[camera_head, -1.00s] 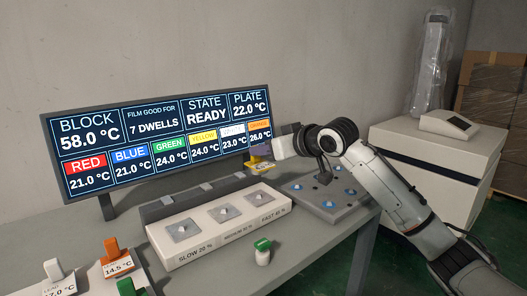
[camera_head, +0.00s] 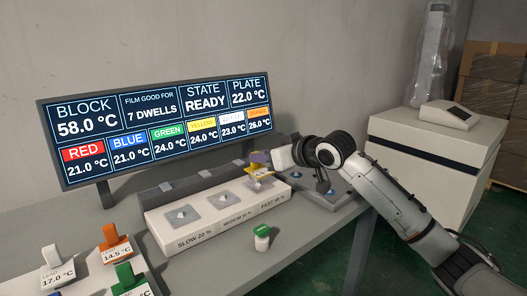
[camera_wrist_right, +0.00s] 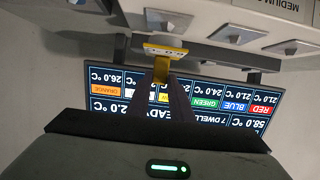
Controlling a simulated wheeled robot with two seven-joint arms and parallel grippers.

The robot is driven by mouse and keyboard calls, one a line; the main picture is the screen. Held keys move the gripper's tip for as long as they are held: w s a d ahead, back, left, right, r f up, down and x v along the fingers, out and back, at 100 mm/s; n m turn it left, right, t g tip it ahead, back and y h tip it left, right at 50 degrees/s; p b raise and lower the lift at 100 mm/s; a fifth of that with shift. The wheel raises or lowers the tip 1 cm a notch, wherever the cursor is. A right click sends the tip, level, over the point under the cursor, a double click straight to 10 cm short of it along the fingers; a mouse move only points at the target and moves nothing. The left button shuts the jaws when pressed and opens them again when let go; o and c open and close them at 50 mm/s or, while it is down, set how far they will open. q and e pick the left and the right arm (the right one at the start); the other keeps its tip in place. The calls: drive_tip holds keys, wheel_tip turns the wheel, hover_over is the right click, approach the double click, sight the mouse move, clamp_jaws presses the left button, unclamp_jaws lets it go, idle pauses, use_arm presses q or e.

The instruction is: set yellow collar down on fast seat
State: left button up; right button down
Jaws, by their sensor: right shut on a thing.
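My right gripper (camera_head: 262,158) is shut on the yellow collar (camera_head: 259,173), a yellow tab with a pale label. In the right wrist view the dark fingers (camera_wrist_right: 161,92) grip the yellow collar (camera_wrist_right: 165,52). The collar is over the fast seat (camera_wrist_right: 168,20), the square metal plate at the right end of the white block. In the head view the collar and gripper mostly cover that seat. I cannot tell whether the collar touches it. My left gripper is not in view.
The medium seat (camera_head: 223,197) and slow seat (camera_head: 182,215) are empty. A green-capped white cylinder (camera_head: 262,238) stands before the block. White (camera_head: 52,257), orange (camera_head: 111,236) and green (camera_head: 125,274) tabs are at the front left. A display (camera_head: 160,130) stands behind.

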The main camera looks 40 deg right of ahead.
drive_tip(key=shift+f, duration=0.2)
drive_tip(key=shift+f+b, duration=0.35)
drive_tip(key=shift+f, duration=0.6)
idle(0.4)
drive_tip(key=c, duration=1.5)
unclamp_jaws()
drive_tip(key=shift+b+v, duration=0.65)
drive_tip(key=shift+v, duration=4.55)
